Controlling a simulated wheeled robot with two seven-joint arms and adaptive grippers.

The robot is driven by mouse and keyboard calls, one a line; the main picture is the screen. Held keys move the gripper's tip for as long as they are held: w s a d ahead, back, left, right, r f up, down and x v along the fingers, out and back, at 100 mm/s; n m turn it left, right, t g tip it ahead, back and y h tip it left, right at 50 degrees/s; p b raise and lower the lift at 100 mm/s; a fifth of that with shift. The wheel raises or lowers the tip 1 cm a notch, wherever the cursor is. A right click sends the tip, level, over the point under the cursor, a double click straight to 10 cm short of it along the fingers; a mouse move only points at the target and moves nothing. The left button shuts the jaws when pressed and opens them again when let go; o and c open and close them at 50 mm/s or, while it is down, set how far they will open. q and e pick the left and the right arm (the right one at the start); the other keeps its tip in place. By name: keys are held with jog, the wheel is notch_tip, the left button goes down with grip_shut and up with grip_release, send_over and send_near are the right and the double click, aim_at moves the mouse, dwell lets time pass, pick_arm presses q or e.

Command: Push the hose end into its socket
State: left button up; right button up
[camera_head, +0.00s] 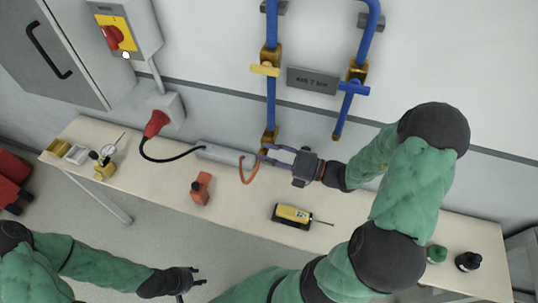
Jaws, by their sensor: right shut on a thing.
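An orange-red hose (249,181) hangs in a short loop at the back of the bench. My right gripper (265,152) reaches in from the right and is shut on the hose end, which is mostly hidden by the fingers. A brass fitting (269,136), which looks like the socket, is at the lower end of the left blue pipe, right by the fingertips. I cannot tell whether the hose end touches it or is inside it. My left gripper (196,276) is open and empty, low in front of the bench.
Blue pipes (271,95) with brass valves run down the wall. A red plug (156,123) with black cable sits left.

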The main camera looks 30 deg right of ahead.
jog(key=shift+w+d, duration=0.15)
jog(key=shift+d, duration=0.05)
jog(key=o, duration=1.2)
jog(key=v, duration=1.2)
jog(key=shift+a, duration=0.1)
